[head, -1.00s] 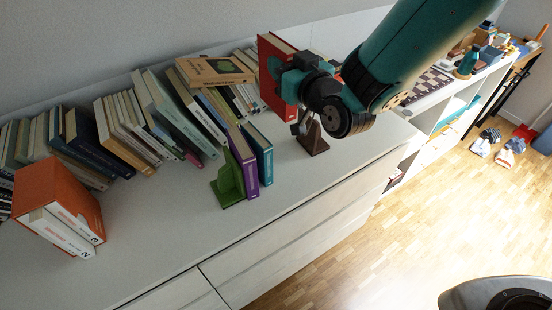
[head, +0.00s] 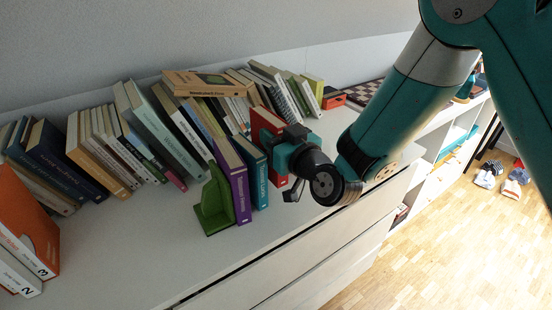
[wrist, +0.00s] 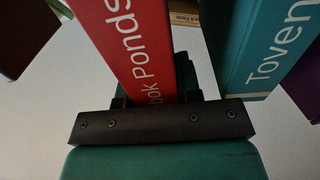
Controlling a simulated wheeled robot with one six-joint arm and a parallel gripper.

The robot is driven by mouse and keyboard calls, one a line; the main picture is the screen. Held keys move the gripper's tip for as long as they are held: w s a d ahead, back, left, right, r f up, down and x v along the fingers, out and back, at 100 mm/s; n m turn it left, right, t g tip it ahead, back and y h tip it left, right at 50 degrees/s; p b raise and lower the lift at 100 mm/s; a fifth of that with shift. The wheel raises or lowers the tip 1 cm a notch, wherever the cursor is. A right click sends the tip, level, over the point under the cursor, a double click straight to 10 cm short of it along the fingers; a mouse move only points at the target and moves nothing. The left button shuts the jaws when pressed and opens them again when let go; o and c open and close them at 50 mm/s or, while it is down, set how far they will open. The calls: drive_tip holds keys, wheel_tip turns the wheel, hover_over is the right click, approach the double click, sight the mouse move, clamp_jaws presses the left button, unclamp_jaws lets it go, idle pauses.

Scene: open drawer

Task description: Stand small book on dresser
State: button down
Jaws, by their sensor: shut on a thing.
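A small red book (head: 266,122) is held upright in my gripper (head: 283,156), its spine to the front. In the wrist view the red book (wrist: 128,45) fills the upper middle, and my gripper is shut on it. It is just right of the teal book (head: 251,172), which stands beside a purple book (head: 232,182) and a green bookend (head: 214,204) on the white dresser (head: 130,245). In the wrist view a gap shows between the red and teal (wrist: 258,45) books. I cannot tell whether the red book's bottom edge touches the dresser top.
A dark brown block (wrist: 22,35) shows at the wrist view's left edge, apart from the red book. A leaning row of books (head: 145,135) runs along the wall behind. The dresser's front left top is clear.

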wheel_tip(320, 180, down, 4)
drive_tip(key=b, duration=0.3)
drive_tip(key=shift+r, duration=0.1)
drive_tip(key=c, duration=1.1)
unclamp_jaws()
